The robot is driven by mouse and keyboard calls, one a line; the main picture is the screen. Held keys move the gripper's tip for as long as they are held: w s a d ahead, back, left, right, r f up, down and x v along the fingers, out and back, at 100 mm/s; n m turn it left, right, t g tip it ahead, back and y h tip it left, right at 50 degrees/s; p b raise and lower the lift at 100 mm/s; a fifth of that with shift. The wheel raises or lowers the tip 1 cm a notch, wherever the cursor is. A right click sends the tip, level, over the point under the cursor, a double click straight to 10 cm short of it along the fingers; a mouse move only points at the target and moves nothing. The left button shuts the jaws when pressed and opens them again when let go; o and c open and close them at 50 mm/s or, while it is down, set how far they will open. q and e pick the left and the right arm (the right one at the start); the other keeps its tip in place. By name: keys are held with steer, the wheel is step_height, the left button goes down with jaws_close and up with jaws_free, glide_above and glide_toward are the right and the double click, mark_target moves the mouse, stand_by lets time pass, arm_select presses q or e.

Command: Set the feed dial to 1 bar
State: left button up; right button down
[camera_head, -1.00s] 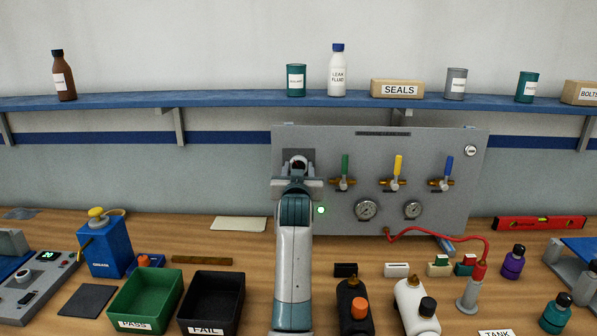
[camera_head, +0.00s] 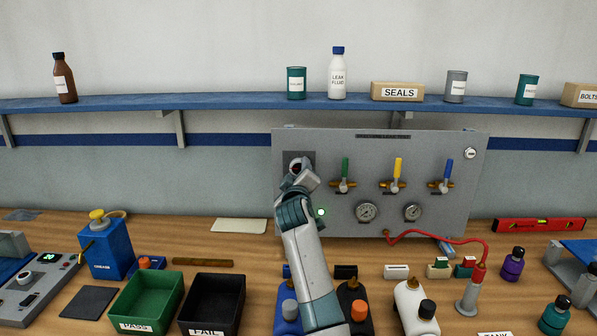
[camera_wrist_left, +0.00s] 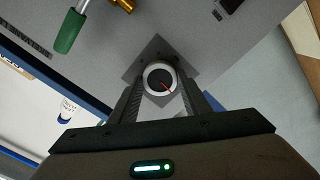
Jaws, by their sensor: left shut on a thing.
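The feed dial (camera_wrist_left: 160,78) is a round knob with a pale rim, a dark face and a red pointer mark, on a grey square plate (camera_wrist_left: 150,50) of the panel. In the wrist view the red mark points to the lower right. My left gripper (camera_wrist_left: 161,84) has its two fingers on either side of the dial and is shut on it. In the head view my left gripper (camera_head: 298,170) is at the panel's left plate and covers most of the dial. No scale reading is legible. My right gripper is not in view.
Bottles and green (camera_head: 147,302) and black (camera_head: 212,302) bins stand in front on the bench.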

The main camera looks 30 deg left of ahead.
arm_select(q)
steer(key=shift+f+n, duration=0.15)
steer(key=shift+n, duration=0.45)
steer(key=o, duration=1)
steer(key=shift+o, duration=0.2)
